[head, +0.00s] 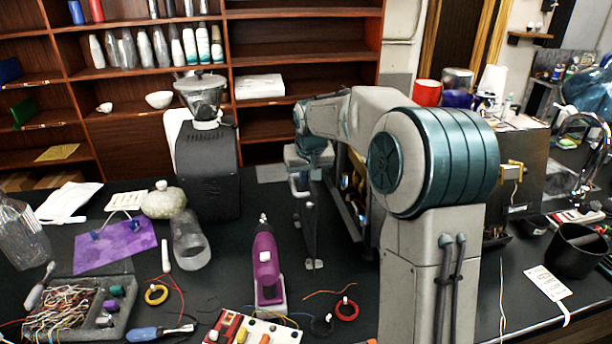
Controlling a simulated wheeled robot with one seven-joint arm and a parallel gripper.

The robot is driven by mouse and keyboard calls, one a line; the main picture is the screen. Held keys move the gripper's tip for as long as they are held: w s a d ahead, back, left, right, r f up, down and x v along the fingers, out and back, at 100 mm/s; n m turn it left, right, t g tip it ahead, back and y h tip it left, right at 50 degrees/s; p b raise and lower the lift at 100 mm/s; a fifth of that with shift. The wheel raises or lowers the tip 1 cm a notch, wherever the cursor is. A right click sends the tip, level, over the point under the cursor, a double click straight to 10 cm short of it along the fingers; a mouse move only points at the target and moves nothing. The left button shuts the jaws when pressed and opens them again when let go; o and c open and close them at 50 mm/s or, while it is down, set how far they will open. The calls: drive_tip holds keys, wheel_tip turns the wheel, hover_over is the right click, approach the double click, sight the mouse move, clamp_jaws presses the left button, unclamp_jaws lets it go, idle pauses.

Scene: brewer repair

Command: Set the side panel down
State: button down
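The side panel (311,225) is a thin, dark upright plate, seen nearly edge-on in the middle of the head view. It hangs below my wrist, beside the brewer and apart from its body. My gripper (309,176) is at the panel's top and appears shut on it, though the fingers are small and partly hidden. The panel's lower end is close to the dark table; I cannot tell whether it touches. The brewer (538,160) is largely hidden behind my arm. Its near left side is open, with inner parts showing.
A purple screwdriver-like tool (266,265) stands left of the panel. A red tape ring (347,309) and a switch box (255,329) lie in front. A black grinder (209,165), a clear cup (190,240) and a parts tray (125,318) are further left. Bare table lies between grinder and panel.

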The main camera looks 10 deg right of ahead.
drive_tip(key=c, duration=1.9)
unclamp_jaws()
drive_tip(key=shift+f, duration=0.1)
drive_tip(key=shift+c, duration=0.2)
drive_tip(key=o, duration=0.3)
drive_tip(key=shift+s+r, duration=0.15)
drive_tip(key=shift+r, duration=0.45)
drive_tip(key=b+v, duration=0.2)
drive_tip(key=v, duration=0.9)
drive_tip(key=s+f, duration=0.4)
drive_tip(key=s, duration=0.6)
drive_tip(key=s+f, duration=0.5)
drive_tip(key=s, duration=0.5)
drive_tip(key=s+f, duration=0.4)
drive_tip(key=s, duration=0.6)
drive_tip(key=shift+s+f+g, duration=0.35)
drive_tip(key=shift+g, duration=0.05)
